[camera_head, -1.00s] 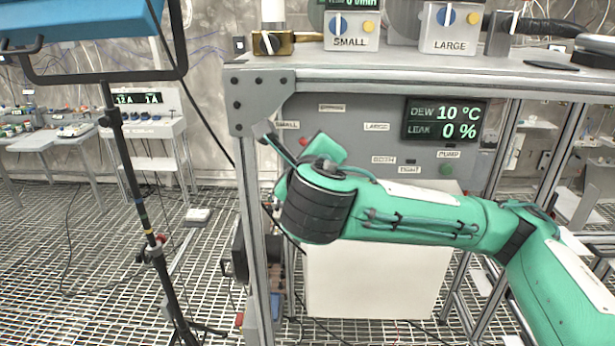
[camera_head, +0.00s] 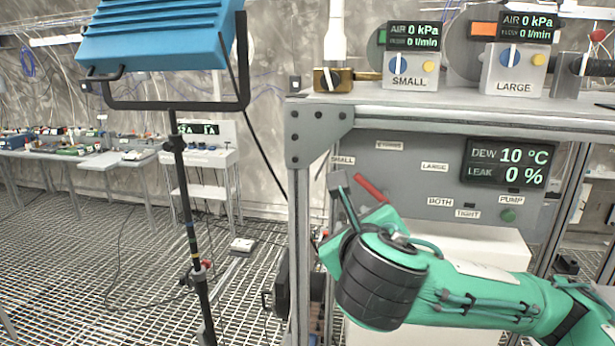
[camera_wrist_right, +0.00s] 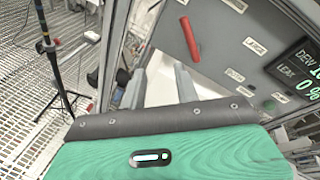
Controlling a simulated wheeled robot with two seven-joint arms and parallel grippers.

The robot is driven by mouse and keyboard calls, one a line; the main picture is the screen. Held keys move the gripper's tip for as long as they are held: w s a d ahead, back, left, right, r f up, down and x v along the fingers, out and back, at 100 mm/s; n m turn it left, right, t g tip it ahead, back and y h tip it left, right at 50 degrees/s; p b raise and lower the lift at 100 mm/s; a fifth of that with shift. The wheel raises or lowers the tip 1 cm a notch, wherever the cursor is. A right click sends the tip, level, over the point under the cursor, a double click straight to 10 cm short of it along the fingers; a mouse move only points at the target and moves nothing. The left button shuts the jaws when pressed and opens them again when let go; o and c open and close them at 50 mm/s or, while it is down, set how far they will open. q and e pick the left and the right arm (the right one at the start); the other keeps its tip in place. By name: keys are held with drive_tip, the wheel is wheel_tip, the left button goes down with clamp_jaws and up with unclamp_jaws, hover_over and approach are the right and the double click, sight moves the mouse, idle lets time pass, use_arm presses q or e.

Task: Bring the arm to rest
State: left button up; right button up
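My right arm (camera_head: 480,295) is green with a black band and reaches in from the right, in front of the bench's grey panel. My right gripper (camera_wrist_right: 160,82) shows two grey fingers standing apart in the right wrist view, with nothing held between them. In the head view the gripper (camera_head: 345,198) is partly hidden by its own wrist and sits just left of a red handle (camera_head: 370,188) on the panel. The red handle also shows in the right wrist view (camera_wrist_right: 191,40), beyond the fingers and apart from them. My left gripper is in neither view.
The panel (camera_head: 395,150) carries labels, a DEW/LEAK display (camera_head: 507,163) and a green button (camera_head: 508,215). SMALL (camera_head: 410,70) and LARGE (camera_head: 515,72) units stand on the bench top (camera_head: 430,112). A metal post (camera_head: 300,230) is close left of the gripper. A lamp stand (camera_head: 190,230) stands further left.

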drive_tip(key=s+f+m+g+y, duration=0.2)
drive_tip(key=s+f+m+g, duration=0.1)
drive_tip(key=f+m, duration=0.85)
drive_tip(key=s+f+m+g+y, duration=0.1)
drive_tip(key=s+f+m+g, duration=0.2)
drive_tip(key=f+m, duration=0.8)
drive_tip(key=s+d+f+m+g, duration=0.2)
drive_tip(key=s+d+f+m, duration=0.2)
drive_tip(key=s+f+m, duration=0.3)
drive_tip(key=s+d+f+m+g+h, duration=0.1)
drive_tip(key=s+d+f+m+g, duration=0.1)
drive_tip(key=s+d+f+m, duration=0.4)
drive_tip(key=s+d+f+m+g, duration=0.2)
drive_tip(key=s+f+m, duration=0.2)
drive_tip(key=s+f, duration=0.5)
wheel_tip(320, 180, down, 34)
drive_tip(key=w+b, duration=0.1)
drive_tip(key=b, duration=0.2)
drive_tip(key=s+d+f+g+b, duration=0.1)
drive_tip(key=s+d+f, duration=0.1)
drive_tip(key=s+f, duration=0.7)
drive_tip(key=s+d+f+g+b, duration=0.1)
drive_tip(key=s+f+b, duration=0.1)
drive_tip(key=s+f, duration=0.8)
wheel_tip(320, 180, down, 5)
drive_tip(key=shift+s+d+r+h, duration=0.1)
drive_tip(key=shift+s+d+h, duration=0.2)
drive_tip(key=shift+d, duration=0.1)
